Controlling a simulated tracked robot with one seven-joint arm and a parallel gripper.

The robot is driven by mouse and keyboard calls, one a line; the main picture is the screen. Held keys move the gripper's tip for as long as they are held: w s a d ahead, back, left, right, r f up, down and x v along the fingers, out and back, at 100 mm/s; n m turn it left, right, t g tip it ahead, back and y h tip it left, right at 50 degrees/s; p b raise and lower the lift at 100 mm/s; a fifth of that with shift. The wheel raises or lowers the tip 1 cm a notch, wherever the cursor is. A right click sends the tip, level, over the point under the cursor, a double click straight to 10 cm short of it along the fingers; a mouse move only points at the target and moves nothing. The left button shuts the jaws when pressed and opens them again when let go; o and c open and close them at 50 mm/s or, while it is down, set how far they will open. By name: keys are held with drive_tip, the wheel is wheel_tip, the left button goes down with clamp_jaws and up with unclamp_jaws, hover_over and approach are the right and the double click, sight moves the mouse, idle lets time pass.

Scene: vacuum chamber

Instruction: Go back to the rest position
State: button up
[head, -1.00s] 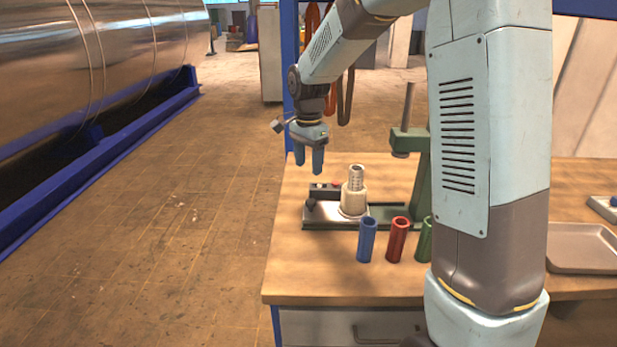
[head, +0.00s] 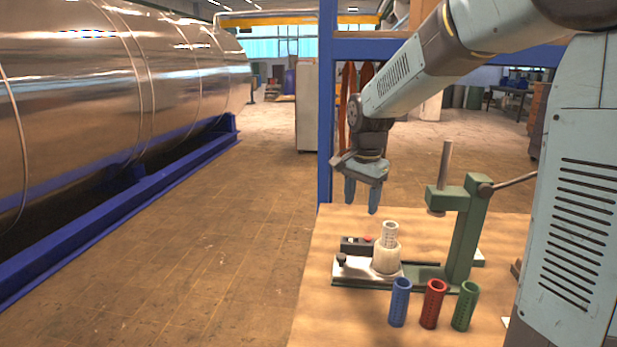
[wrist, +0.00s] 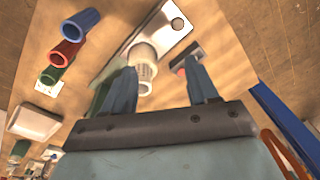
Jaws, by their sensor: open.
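My gripper (head: 362,208) hangs above the far left part of the workbench with its fingers pointing down. It is open, with nothing between the fingers. In the wrist view my gripper (wrist: 162,88) shows two bluish fingers spread apart. Below it in the head view, a cream cylindrical fitting (head: 386,258) with a ribbed top stands upright on the metal base of a green press (head: 466,235). The fitting also shows in the wrist view (wrist: 143,62), apart from the fingers as far as I can tell.
Blue (head: 400,302), red (head: 433,304) and green (head: 465,306) hollow cylinders stand in a row at the bench front. A small black box with a red button (head: 357,244) sits behind the press base. A blue post (head: 326,110) rises behind.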

drive_tip(key=s+d+r+n+t, duration=0.2)
drive_tip(key=s+d+n, duration=0.2)
drive_tip(key=s, duration=0.8)
drive_tip(key=s+d+r+n+t, duration=0.2)
drive_tip(key=s+d+r+n, duration=0.1)
drive_tip(key=s, duration=0.9)
drive_tip(key=d+n, duration=0.1)
drive_tip(key=d, duration=0.1)
drive_tip(key=shift+s+d+r+n, duration=0.2)
drive_tip(key=shift+d+r+n, duration=0.1)
drive_tip(key=shift+d+r, duration=0.1)
